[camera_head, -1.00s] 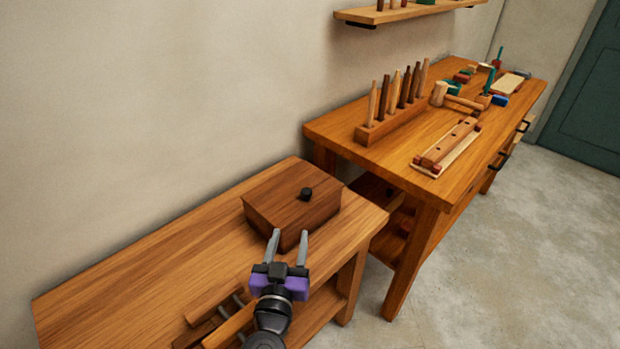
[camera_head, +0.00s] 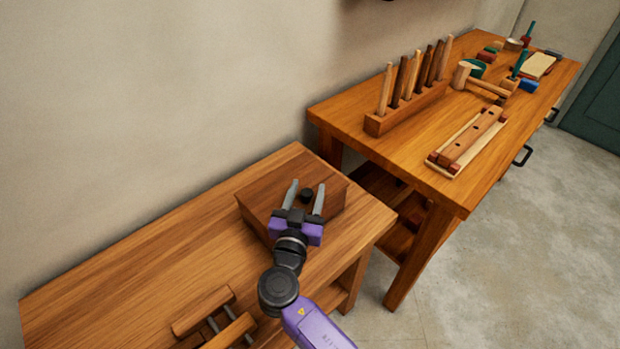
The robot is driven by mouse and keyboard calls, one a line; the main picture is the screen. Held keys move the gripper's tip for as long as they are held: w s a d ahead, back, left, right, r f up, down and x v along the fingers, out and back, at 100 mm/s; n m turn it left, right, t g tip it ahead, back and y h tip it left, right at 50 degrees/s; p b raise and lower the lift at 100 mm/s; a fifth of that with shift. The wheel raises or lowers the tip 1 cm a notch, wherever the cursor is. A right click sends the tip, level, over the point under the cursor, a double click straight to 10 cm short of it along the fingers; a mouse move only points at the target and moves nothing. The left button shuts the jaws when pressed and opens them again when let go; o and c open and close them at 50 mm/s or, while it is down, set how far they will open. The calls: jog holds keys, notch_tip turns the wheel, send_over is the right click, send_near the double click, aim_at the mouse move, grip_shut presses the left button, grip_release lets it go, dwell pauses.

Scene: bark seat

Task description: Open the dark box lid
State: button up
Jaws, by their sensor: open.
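The dark wooden box (camera_head: 262,193) sits on the low wooden bench, its lid (camera_head: 333,188) down flat. A small black knob (camera_head: 306,195) stands on the lid. My gripper (camera_head: 306,186) is over the lid, open, with one grey finger on each side of the knob in this view. I cannot tell whether the fingers touch the knob or the lid. The gripper's body and arm hide the front part of the box.
The low bench (camera_head: 130,262) is bare left of the box. A wooden clamp-like piece (camera_head: 215,318) lies at its front. A taller workbench (camera_head: 355,135) behind right holds a rack of tools (camera_head: 405,112), a mallet (camera_head: 484,84) and a wooden jig (camera_head: 468,145).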

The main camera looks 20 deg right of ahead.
aim_at(309, 182)
jog(key=shift+x, duration=1.6)
grip_shut()
